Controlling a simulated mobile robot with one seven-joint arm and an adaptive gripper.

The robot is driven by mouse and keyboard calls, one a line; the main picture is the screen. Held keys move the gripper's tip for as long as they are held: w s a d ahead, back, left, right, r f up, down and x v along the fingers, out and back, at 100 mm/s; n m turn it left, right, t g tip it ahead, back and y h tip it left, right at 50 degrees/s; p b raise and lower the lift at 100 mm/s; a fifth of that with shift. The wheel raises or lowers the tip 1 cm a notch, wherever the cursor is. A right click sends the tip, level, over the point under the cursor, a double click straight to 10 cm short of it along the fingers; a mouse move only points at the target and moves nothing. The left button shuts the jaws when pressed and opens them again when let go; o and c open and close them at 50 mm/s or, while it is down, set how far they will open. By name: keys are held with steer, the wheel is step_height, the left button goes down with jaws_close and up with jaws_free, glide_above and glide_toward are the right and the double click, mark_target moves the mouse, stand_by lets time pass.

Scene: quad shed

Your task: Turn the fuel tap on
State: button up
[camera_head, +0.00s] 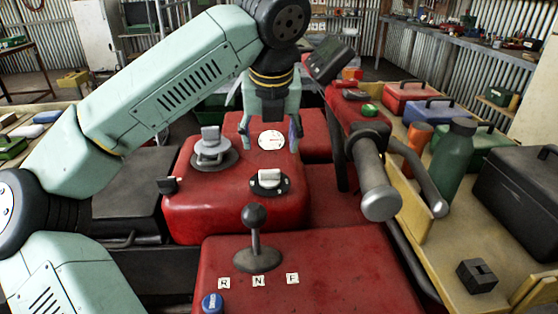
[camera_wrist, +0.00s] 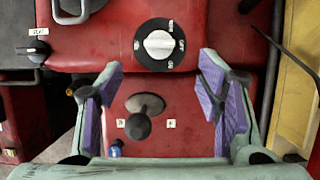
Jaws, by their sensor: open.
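The fuel tap (camera_head: 269,183) is a pale knob on a black round plate, on the red quad bodywork. In the wrist view the tap (camera_wrist: 159,44) has small white labels around its rim. Its pale grip lies roughly sideways; I cannot tell exactly which label it points to. My gripper (camera_head: 270,146) hangs from above, over the bodywork behind the tap in the head view. It is open and empty, with purple pads. In the wrist view my gripper (camera_wrist: 160,75) has its fingers spread wide, left and right of the tap's lower side, apart from it.
A gear lever (camera_head: 254,228) stands in front of the tap. A grey filler cap (camera_head: 211,149) is at its left, and a round white gauge (camera_head: 271,140) lies behind it. The handlebar grip (camera_head: 379,190) sticks out at right. A bench with a green bottle (camera_head: 455,160) is further right.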

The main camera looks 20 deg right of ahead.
mark_target(270, 171)
steer(key=p+x, duration=0.2)
steer(key=x, duration=0.8)
steer(key=shift+f, duration=0.3)
steer(key=shift+c, duration=0.5)
steer(key=c, duration=1.1)
